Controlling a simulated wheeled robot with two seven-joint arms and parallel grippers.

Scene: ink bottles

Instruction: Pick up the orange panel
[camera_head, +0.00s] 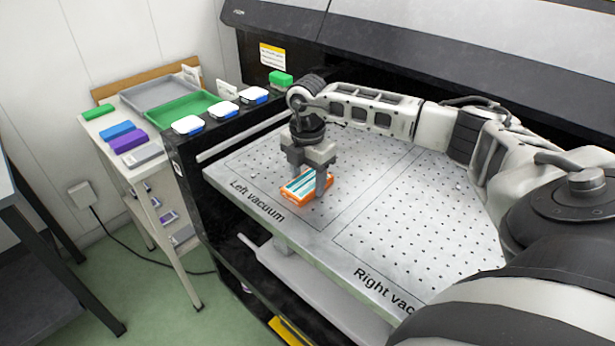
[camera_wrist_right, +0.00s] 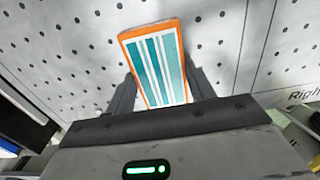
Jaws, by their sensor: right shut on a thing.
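The orange panel (camera_head: 303,188) has an orange edge and a teal and white striped face. It is on or just above the left vacuum area of the perforated table (camera_head: 345,235); I cannot tell which. My right gripper (camera_head: 312,180) points down over it, shut on the panel. In the right wrist view the panel (camera_wrist_right: 157,68) lies between the two fingers (camera_wrist_right: 160,90), its far end sticking out past them. My left gripper is in neither view.
The right vacuum area is clear apart from my arm above it. Left of the table, a narrow shelf holds a green tray (camera_head: 182,121), a grey tray (camera_head: 160,92) and blue and purple blocks (camera_head: 128,140). White and blue pieces (camera_head: 224,108) sit along the black machine edge.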

